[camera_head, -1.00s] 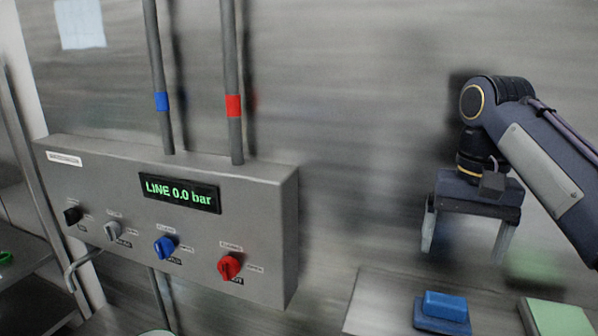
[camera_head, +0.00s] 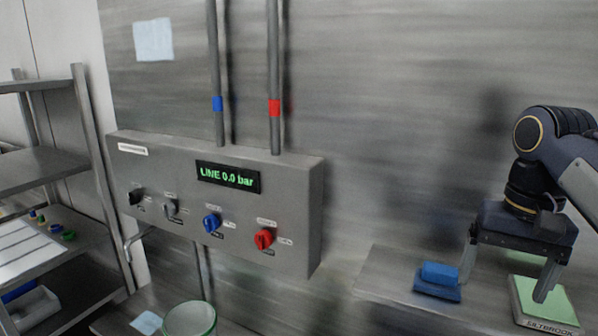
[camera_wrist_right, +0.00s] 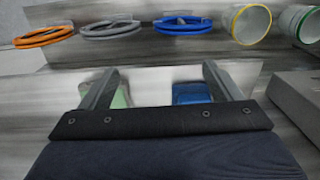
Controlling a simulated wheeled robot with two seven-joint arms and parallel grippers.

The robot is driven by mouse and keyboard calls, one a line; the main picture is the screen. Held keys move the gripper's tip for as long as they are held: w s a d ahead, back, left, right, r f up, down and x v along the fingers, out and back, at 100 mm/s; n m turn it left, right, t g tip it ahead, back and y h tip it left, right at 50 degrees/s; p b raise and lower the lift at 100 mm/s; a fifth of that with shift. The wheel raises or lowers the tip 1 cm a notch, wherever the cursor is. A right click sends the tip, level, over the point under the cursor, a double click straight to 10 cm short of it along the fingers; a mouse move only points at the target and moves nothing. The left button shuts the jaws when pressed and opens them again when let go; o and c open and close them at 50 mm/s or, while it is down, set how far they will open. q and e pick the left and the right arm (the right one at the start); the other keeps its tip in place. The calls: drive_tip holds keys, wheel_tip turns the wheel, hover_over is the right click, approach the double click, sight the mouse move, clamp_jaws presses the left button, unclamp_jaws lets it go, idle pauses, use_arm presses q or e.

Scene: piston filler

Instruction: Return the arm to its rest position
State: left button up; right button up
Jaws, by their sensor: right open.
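My right gripper (camera_head: 509,272) is at the right of the head view, fingers pointing down and spread apart with nothing between them. It hangs over the shelf that holds a blue block (camera_head: 440,273) and a green-topped box (camera_head: 545,303). One finger overlaps the green-topped box in the picture; I cannot tell whether they touch. In the right wrist view the two fingers (camera_wrist_right: 160,88) are wide apart, with a green item (camera_wrist_right: 121,96) and a blue item (camera_wrist_right: 190,93) beyond them. My left gripper is not in view.
A grey control box (camera_head: 215,205) with several knobs and a display reading "LINE 0.0 bar" is on the wall. A metal rack (camera_head: 50,160) stands at left. A green-rimmed container (camera_head: 190,318) is below. Coloured rings (camera_wrist_right: 110,29) line a ledge in the wrist view.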

drive_tip(key=s+a+f+n+t+y, duration=0.1)
drive_tip(key=s+a+f+t, duration=0.1)
drive_tip(key=f, duration=0.5)
drive_tip(key=s+a+f+n+t+y, duration=0.1)
drive_tip(key=s+a+f, duration=0.4)
drive_tip(key=s+f, duration=0.1)
drive_tip(key=s+a+f+n+t+y, duration=0.1)
drive_tip(key=s+a+f+t, duration=0.1)
drive_tip(key=f, duration=0.6)
drive_tip(key=s+a, duration=0.1)
drive_tip(key=s, duration=0.1)
drive_tip(key=shift+s+a+f+n+t, duration=0.2)
drive_tip(key=shift+s+f+n+t, duration=0.1)
drive_tip(key=shift+s+f, duration=0.1)
drive_tip(key=shift+r, duration=0.1)
